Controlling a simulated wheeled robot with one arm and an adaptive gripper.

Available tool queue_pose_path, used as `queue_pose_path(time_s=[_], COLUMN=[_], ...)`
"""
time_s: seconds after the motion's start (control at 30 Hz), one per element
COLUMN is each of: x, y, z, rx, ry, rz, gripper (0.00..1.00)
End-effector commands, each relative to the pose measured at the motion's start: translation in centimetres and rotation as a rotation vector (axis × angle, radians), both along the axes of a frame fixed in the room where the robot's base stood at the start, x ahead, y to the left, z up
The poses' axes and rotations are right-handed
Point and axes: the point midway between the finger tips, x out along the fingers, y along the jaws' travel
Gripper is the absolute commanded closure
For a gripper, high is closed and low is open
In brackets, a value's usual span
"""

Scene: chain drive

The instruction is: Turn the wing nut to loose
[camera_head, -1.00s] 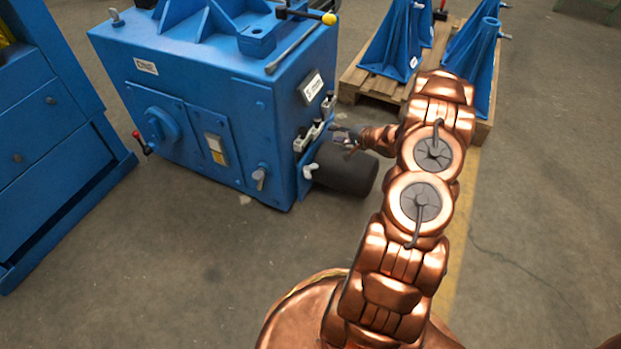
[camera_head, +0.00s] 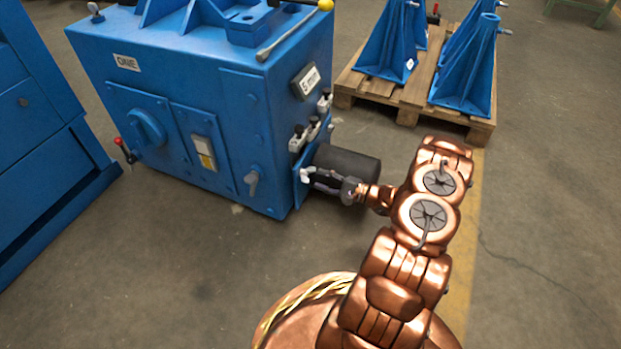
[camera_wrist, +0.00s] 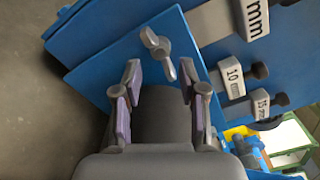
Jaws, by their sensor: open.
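The grey wing nut (camera_wrist: 158,48) sits on a blue plate of the machine. In the wrist view it lies ahead of my gripper (camera_wrist: 160,85), between and beyond the two fingertips. My gripper is open and its fingers hold nothing. In the head view my gripper (camera_head: 314,180) points left at the machine's right face, in front of the dark motor cylinder (camera_head: 350,166). A small light part (camera_head: 306,174) by the fingertips there seems to be the wing nut. The fingers look apart from the nut, though the exact gap is hard to judge.
The blue machine (camera_head: 185,120) carries size-marked blocks (camera_wrist: 233,78) close to the right of the nut. A lever with a yellow knob (camera_head: 325,5) sticks up on top. A pallet (camera_head: 400,98) with blue stands is behind. Floor (camera_head: 200,270) in front is clear.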

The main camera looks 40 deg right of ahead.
Motion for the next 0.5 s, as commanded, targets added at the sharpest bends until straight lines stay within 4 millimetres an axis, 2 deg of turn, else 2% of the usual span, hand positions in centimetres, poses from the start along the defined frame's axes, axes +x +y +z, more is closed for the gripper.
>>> queue_pose_path(time_s=[0.2, 0.5], x=[2.6, 3.9], y=[1.6, 2.3], z=[-0.3, 0.0], rx=[-0.003, -0.003], ry=[-0.001, -0.001], rz=[0.001, -0.001], gripper=[0.59, 0.59])
